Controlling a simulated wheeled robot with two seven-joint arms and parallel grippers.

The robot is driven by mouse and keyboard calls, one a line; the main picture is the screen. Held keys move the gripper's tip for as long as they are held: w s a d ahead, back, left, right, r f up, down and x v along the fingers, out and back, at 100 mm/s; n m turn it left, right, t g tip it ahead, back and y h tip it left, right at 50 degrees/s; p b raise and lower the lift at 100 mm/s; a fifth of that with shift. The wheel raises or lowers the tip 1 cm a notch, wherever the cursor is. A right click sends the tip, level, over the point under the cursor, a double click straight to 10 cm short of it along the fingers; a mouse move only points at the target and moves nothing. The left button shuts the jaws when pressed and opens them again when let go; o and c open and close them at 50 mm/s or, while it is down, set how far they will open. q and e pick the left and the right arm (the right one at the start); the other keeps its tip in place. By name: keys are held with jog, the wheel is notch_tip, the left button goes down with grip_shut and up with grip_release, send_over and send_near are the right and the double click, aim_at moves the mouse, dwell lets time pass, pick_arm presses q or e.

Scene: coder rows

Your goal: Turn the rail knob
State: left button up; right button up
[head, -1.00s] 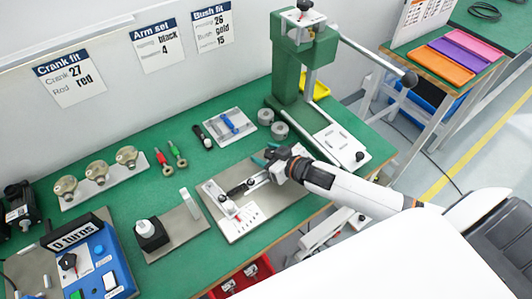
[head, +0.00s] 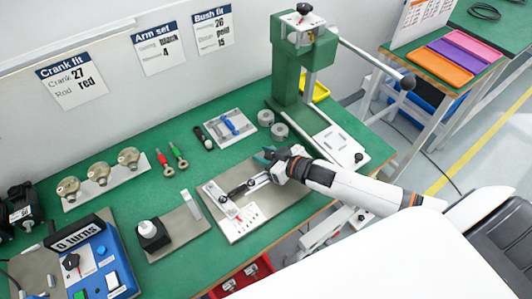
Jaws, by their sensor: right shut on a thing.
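A grey plate (head: 283,202) lies on the green bench and carries a light rail with a dark knob part (head: 239,191) and a white scale block (head: 246,213). My right gripper (head: 264,173) reaches in from the right over this plate. Its jaws are at the right end of the rail assembly and shut on a part there, seemingly the rail knob, which the jaws mostly hide. My left gripper is not in view.
A green press (head: 290,75) stands behind, with its long lever reaching right. A blue box (head: 100,262) reading "0 turns" stands at the left.

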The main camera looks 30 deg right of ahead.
jog(key=o, duration=0.9)
jog(key=shift+o, duration=0.2)
jog(key=v, duration=1.2)
jog(key=shift+f, duration=0.1)
